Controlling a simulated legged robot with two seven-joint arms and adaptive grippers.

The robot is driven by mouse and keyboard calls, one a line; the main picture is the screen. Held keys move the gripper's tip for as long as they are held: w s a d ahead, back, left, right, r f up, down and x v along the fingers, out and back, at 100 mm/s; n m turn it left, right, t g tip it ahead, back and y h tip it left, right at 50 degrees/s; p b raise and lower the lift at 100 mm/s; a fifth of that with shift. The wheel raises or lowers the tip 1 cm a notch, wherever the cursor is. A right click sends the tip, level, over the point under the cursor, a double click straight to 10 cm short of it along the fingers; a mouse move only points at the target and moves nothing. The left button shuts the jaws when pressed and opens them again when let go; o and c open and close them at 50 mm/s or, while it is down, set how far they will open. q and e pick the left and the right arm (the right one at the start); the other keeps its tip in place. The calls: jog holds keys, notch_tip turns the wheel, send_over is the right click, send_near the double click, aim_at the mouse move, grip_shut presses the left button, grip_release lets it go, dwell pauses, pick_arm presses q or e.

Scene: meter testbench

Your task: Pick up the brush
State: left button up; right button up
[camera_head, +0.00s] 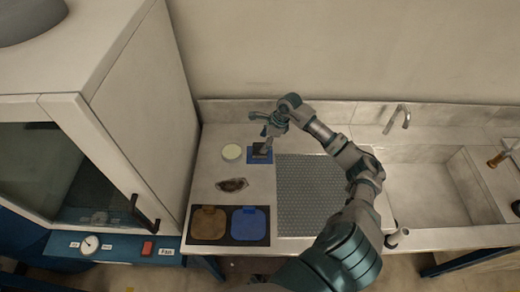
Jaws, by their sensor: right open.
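My right gripper (263,133) is open, above the back of the white counter, over a small blue square (252,159) with a dark middle. The gripper partly hides this square, and I cannot tell whether it touches anything there. No brush can be made out for certain. A small brown item with a pale part (497,160) lies at the far right by the sink, too small to identify. My left gripper is not in view.
On the counter are a pale round dish (232,152), a dark oval piece (232,185), and a black tray (230,241) with brown and blue pads. A grey textured mat (305,195) lies under my right arm. The sink (430,195) is right; a tall white cabinet (150,100) is left.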

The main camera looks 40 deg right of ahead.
aim_at(257, 149)
jog(key=shift+w+a+f, duration=0.2)
jog(key=shift+a+f, duration=0.1)
jog(key=shift+f, duration=0.35)
jog(key=x, duration=0.3)
jog(key=p+x, duration=0.1)
jog(key=x, duration=0.1)
jog(key=shift+w+d+f, duration=0.1)
jog(key=shift+w+d, duration=0.2)
jog(key=shift+w, duration=0.05)
jog(key=c, duration=1.3)
